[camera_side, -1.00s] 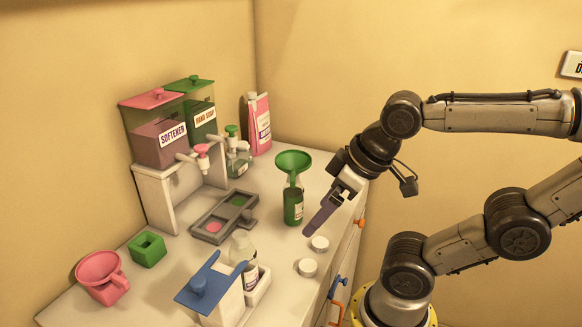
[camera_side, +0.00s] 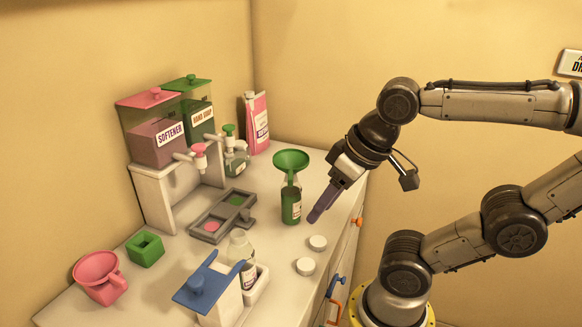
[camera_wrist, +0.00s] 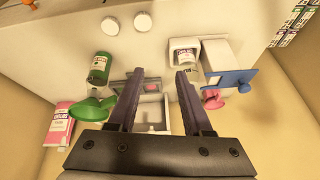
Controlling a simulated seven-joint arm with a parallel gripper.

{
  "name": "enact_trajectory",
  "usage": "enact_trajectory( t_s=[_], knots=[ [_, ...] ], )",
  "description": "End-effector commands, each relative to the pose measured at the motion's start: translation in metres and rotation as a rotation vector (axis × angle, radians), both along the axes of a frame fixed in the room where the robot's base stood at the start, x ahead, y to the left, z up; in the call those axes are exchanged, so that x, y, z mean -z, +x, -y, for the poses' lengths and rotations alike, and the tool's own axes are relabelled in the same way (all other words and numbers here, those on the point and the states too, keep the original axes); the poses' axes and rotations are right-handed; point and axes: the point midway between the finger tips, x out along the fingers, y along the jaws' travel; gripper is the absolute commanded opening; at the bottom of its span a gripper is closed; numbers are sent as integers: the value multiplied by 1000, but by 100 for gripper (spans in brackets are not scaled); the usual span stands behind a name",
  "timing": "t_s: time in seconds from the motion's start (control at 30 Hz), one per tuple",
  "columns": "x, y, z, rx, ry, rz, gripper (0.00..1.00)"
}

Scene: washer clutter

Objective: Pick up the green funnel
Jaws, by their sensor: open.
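Two white caps (camera_side: 311,255) lie in front of the bottle. A grey tray (camera_side: 222,215) is left of it. The softener and hand soap dispenser (camera_side: 160,150), a pink carton (camera_side: 256,123) and a blue-topped stand (camera_side: 208,289) are on the counter. A pink funnel (camera_side: 98,272) is at front left.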

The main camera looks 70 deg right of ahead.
Motion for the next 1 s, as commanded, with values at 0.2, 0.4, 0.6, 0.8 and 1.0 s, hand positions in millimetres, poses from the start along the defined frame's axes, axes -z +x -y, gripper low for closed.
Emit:
enact_trajectory(
  t_s=[0.2,0.4,0.6,0.8,1.0],
  knots=[
    [-49,29,15,360,116,-132,50],
    [-79,76,52,738,192,-282,50],
    [-78,113,95,921,217,-366,50],
    [-61,118,112,969,222,-404,50],
    [-29,117,111,967,221,-406,50]
  ],
)
